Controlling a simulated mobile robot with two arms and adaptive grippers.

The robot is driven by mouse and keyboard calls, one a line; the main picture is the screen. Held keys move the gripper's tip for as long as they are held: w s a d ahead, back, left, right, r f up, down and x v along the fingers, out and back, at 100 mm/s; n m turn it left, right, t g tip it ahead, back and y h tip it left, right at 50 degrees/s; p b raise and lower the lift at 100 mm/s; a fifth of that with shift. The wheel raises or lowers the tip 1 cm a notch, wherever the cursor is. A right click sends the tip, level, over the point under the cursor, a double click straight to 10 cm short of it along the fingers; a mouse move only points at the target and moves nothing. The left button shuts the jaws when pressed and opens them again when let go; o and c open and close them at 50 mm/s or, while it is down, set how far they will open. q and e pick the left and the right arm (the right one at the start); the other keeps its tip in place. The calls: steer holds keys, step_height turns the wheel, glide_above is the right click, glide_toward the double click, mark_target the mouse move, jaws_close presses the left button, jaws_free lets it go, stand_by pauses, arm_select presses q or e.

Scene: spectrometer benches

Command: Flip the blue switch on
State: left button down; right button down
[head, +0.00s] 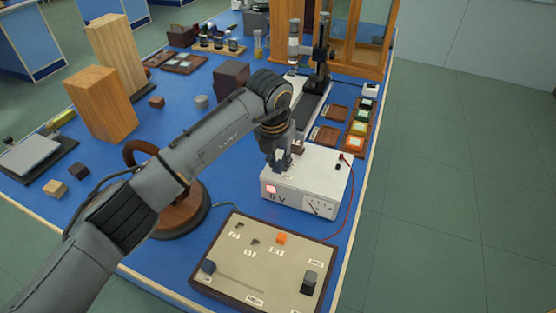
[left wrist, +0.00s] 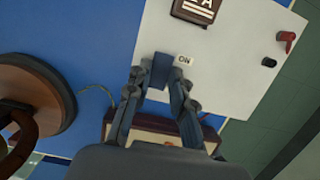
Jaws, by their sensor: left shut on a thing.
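The white power supply box (head: 318,180) stands on the blue bench, with a lit red lamp, a "6V" marking and a dial meter on its front. My left gripper (head: 284,162) is over its top, pointing down. In the left wrist view, the blue switch (left wrist: 162,70) stands up from the white top beside an "ON" label (left wrist: 184,61). The left gripper (left wrist: 156,80) is shut on it, one finger on each side. In the head view the gripper largely hides the switch. My right gripper is not in view.
A beige control panel (head: 262,268) with sliders and an orange button lies in front of the box. A round wooden base (head: 183,213) stands to the left under my arm. A red wire (head: 351,195) runs down the box's right side. Wooden blocks (head: 101,103) stand further left.

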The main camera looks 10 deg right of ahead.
mark_target(278, 169)
arm_select(q)
steer(key=shift+w+d+g+y, duration=0.1)
steer(key=shift+w+g+y, duration=0.1)
steer(key=shift+g+y, duration=0.25)
steer(key=c, duration=1.2)
jaws_free()
steer(key=shift+o, duration=0.2)
steer(key=shift+r, duration=0.15)
step_height(278, 169, up, 12)
steer(key=s, duration=0.1)
steer(key=shift+a, duration=0.35)
steer(key=shift+f, duration=0.2)
